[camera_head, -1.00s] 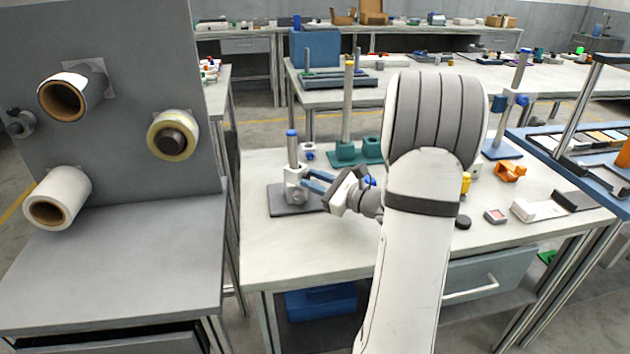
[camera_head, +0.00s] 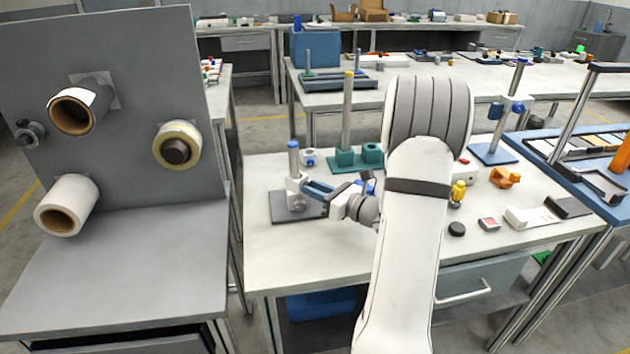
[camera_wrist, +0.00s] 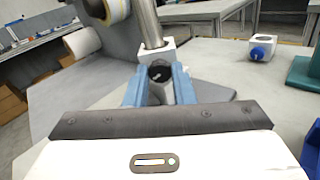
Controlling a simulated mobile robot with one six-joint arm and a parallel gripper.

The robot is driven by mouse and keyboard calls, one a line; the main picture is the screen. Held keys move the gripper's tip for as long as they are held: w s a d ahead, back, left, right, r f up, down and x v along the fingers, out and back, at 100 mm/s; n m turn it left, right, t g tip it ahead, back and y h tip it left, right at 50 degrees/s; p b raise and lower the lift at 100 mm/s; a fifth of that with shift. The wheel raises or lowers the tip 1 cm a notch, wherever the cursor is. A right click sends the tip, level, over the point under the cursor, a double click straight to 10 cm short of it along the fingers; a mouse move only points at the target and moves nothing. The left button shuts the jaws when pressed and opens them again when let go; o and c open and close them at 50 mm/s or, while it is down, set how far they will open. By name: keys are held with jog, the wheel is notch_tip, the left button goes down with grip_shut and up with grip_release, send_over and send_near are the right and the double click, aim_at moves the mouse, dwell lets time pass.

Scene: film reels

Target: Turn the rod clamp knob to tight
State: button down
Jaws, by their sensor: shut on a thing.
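The rod clamp (camera_head: 293,184) is a white block on an upright metal rod (camera_head: 293,160) with a blue cap, standing on a dark grey base plate (camera_head: 284,208). It also shows in the wrist view (camera_wrist: 153,53). My gripper (camera_head: 306,186) reaches it from the right with its blue fingers. In the wrist view my gripper (camera_wrist: 161,84) has one finger on each side of the dark round knob (camera_wrist: 160,73) at the clamp's front, and is shut on it. In the head view the knob is hidden by the fingers. I see no tight mark.
A teal stand with a tall rod (camera_head: 347,115) is behind the gripper. A small white clamp with a blue knob (camera_head: 308,157) lies near it. A grey panel with reels (camera_head: 120,100) stands left.

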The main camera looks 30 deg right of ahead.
jog(key=shift+m+p, duration=1.85)
jog(key=shift+m, duration=0.15)
jog(key=c, duration=1.2)
grip_release()
jog(key=v, duration=0.8)
jog(key=shift+w, duration=0.1)
